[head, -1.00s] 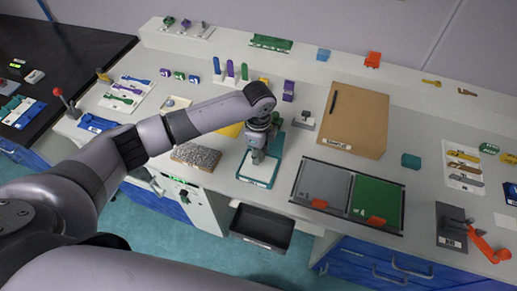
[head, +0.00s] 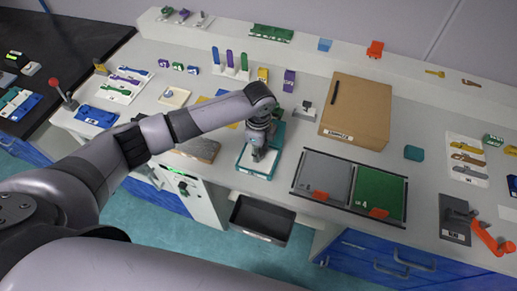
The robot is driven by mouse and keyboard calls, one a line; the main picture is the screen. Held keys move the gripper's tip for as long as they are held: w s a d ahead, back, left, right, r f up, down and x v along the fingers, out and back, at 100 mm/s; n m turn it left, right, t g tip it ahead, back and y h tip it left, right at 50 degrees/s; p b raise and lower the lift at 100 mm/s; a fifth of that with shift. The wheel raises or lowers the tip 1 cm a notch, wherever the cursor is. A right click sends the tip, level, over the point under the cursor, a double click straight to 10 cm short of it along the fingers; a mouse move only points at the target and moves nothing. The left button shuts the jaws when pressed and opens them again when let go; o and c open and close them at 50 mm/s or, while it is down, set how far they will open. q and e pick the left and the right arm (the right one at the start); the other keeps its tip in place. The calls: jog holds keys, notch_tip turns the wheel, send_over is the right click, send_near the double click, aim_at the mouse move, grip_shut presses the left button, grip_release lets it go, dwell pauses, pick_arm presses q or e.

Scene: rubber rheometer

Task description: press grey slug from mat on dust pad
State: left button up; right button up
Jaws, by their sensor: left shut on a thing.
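My left gripper (head: 258,154) comes in from the left over a white pad in a teal frame (head: 244,168), which I take for the dust pad, near the bench's front edge. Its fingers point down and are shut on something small. I take this for the grey slug, but the fingers hide it. I cannot tell whether it touches the pad. A flat grey-brown slab (head: 203,150) lies left of the pad, partly behind my arm; I cannot tell whether it is the mat. My right gripper is not in view.
Right of the pad lies a framed grey panel (head: 325,173) and green panel (head: 378,190) with orange handles. A brown box (head: 357,115) lies behind them. A black open drawer (head: 262,219) sticks out below the pad. A small grey-white stand (head: 305,112) is behind the pad.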

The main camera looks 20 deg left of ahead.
pick_arm(q)
jog(key=shift+f, duration=0.5)
dwell(0.5)
jog(key=shift+s+f, duration=0.1)
dwell(1.9)
notch_tip(320, 180, up, 5)
jog(key=p, duration=0.5)
jog(key=shift+r+p, duration=1.1)
